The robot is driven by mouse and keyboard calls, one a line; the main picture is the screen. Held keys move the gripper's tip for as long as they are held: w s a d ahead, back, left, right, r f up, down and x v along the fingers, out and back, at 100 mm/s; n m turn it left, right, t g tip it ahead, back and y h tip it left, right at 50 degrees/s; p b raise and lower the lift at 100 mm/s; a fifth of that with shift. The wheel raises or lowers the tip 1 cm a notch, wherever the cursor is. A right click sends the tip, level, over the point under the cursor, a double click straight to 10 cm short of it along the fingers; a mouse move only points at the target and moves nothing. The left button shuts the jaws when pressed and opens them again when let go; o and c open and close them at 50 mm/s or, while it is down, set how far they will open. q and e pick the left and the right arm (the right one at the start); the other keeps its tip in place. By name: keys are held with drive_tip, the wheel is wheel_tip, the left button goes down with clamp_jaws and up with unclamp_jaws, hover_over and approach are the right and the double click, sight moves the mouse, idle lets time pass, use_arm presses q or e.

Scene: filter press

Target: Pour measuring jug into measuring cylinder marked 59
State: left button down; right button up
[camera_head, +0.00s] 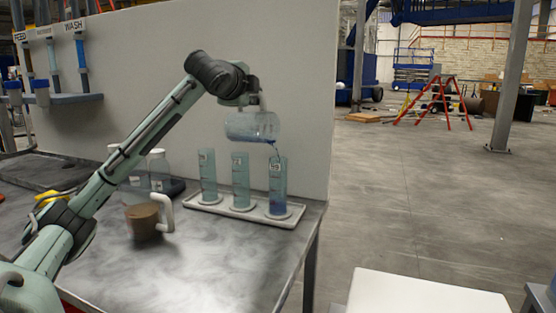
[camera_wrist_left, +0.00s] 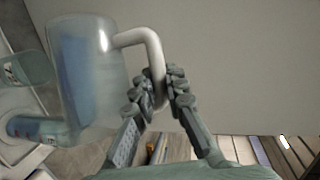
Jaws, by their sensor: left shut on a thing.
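The clear measuring jug (camera_head: 250,127) is tipped on its side, high above the right end of a white tray. A thin blue stream falls from its lip into the rightmost measuring cylinder (camera_head: 277,186), whose small label looks like 59. Blue liquid stands in that cylinder's lower part. My left gripper (camera_head: 262,102) is shut on the jug's white handle; in the left wrist view my gripper (camera_wrist_left: 164,92) grips the handle, with the jug (camera_wrist_left: 85,70) to its left. My right gripper is out of view.
The tray (camera_head: 207,207) also holds two other cylinders (camera_head: 208,172) (camera_head: 240,180). A jug of brown contents (camera_head: 143,220) and white-capped bottles (camera_head: 158,170) stand left on the grey bench (camera_head: 215,265). A pale wall (camera_head: 300,80) rises behind. The bench front is clear.

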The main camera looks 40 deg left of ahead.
sight(264, 99)
use_arm(q)
drive_tip(key=shift+d+f, duration=0.1)
drive_tip(key=shift+d, duration=0.2)
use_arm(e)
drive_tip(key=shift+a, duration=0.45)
use_arm(q)
drive_tip(key=shift+d+m, duration=0.3)
drive_tip(key=shift+m, duration=0.1)
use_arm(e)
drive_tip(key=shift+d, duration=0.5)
use_arm(q)
drive_tip(key=shift+d+y, duration=0.25)
drive_tip(key=shift+y, duration=0.15)
drive_tip(key=shift+d, duration=0.1)
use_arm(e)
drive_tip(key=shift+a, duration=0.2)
use_arm(q)
drive_tip(key=shift+d+m+t, duration=0.2)
drive_tip(key=shift+m+t, duration=0.1)
drive_tip(key=shift+m, duration=0.1)
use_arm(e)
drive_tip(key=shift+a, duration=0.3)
use_arm(q)
drive_tip(key=shift+w+d+r, duration=0.1)
drive_tip(key=shift+d+r, duration=0.1)
drive_tip(key=shift+d, duration=0.2)
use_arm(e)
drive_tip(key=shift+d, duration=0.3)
